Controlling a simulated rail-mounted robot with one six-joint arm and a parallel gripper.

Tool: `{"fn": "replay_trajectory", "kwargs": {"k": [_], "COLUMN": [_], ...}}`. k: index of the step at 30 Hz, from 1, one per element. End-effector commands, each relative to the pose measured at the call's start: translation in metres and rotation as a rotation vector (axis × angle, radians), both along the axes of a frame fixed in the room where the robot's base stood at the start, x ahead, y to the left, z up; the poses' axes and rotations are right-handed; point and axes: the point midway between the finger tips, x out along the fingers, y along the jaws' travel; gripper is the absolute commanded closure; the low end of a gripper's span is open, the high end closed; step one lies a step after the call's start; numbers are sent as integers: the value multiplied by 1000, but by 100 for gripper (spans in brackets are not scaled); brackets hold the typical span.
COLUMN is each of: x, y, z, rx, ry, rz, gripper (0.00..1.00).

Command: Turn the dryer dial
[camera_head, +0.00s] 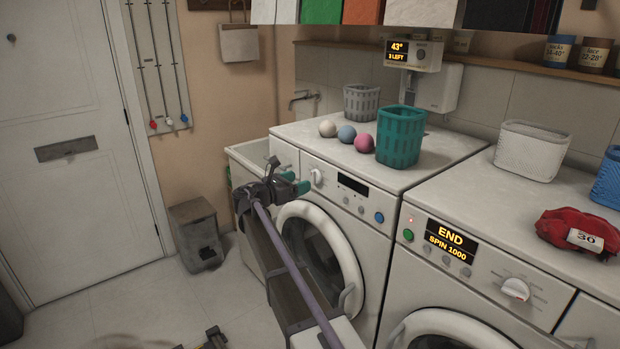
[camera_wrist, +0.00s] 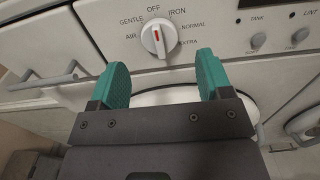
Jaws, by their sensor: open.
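The dryer (camera_head: 345,210) is the left machine in the head view, with a round door and a dark display. Its dial (camera_head: 317,177) is a white knob at the panel's upper left. In the wrist view the dial (camera_wrist: 159,37) has a red mark pointing up at OFF, with AIR, GENTLE, IRON, NORMAL and EXTRA around it. My gripper (camera_head: 296,182) has teal fingertips and is just in front of the panel. In the wrist view my gripper (camera_wrist: 158,82) is open and empty, its fingers below and either side of the dial, not touching it.
A washer (camera_head: 480,265) showing END stands to the right. On the dryer top are a teal basket (camera_head: 401,137), a grey basket (camera_head: 361,102) and three balls (camera_head: 346,134). A sink (camera_head: 250,155) is at the left. The dryer's round door (camera_head: 318,250) bulges below my gripper.

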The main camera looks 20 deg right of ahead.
Motion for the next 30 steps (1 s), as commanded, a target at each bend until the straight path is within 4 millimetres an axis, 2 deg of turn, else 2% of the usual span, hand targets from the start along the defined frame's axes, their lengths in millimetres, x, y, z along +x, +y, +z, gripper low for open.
{"fn": "replay_trajectory", "kwargs": {"k": [3,6,10,17,30], "x": [7,11,13,12,12], "y": [-27,-43,-53,-53,-53], "z": [0,0,0,0,0], "rx": [0,1,1,1,1], "ry": [-1,-1,-1,-1,-2], "rz": [-2,-1,0,0,0], "gripper": [28,28,28,29,71]}}
